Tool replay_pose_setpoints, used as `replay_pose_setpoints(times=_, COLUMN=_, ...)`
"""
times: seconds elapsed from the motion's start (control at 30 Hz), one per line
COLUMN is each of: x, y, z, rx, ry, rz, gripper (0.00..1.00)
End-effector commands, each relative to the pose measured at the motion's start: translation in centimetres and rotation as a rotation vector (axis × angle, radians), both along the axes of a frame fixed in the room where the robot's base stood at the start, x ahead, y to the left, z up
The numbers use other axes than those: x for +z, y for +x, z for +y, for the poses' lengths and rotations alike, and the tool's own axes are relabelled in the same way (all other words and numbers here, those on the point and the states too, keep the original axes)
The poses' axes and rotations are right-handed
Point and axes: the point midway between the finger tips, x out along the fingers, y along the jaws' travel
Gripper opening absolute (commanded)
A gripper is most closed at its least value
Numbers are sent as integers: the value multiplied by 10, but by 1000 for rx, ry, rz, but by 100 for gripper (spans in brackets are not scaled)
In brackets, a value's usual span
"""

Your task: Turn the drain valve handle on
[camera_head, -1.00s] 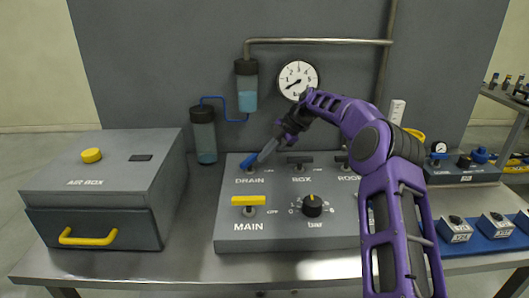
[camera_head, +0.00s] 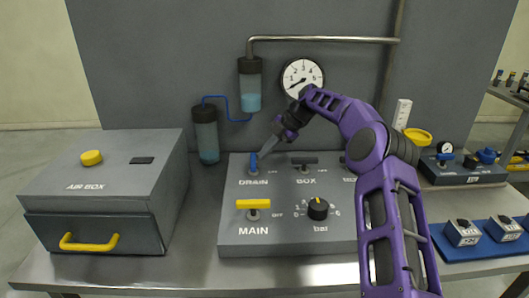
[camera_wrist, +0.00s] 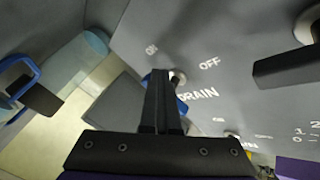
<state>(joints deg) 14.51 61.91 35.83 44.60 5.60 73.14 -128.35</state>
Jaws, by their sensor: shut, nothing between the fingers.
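The blue drain valve handle (camera_head: 253,161) is at the upper left of the grey control panel, above the word DRAIN. In the head view it stands nearly upright in the picture, running front to back. My gripper (camera_head: 264,153) is shut and empty, its fingertips close against the handle's right side. In the wrist view the shut fingers (camera_wrist: 160,78) reach down beside the valve's hub and cover most of the blue handle (camera_wrist: 181,105). ON and OFF labels show beyond the fingertips. I cannot tell for sure whether the fingers touch the handle.
The panel (camera_head: 285,240) also has a black BOX handle (camera_head: 304,160), a yellow MAIN handle (camera_head: 253,203) and a black bar knob (camera_head: 318,208). A blue-piped cylinder (camera_head: 206,135) stands behind. The grey air box (camera_head: 105,180) is at the left. A gauge (camera_head: 302,77) hangs above.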

Motion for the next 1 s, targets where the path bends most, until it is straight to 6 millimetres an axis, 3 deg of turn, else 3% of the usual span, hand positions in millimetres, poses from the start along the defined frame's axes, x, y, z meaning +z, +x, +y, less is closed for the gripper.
replay_pose_setpoints(times=0.63, x=6, y=1, z=2, rx=0, ry=7, rz=-5, gripper=0)
replay_pose_setpoints(times=0.77, x=20, y=0, z=-10, rx=-2, ry=7, rz=-6, gripper=0)
replay_pose_setpoints(times=1.0, x=66, y=-3, z=-46, rx=-3, ry=4, rz=-5, gripper=0)
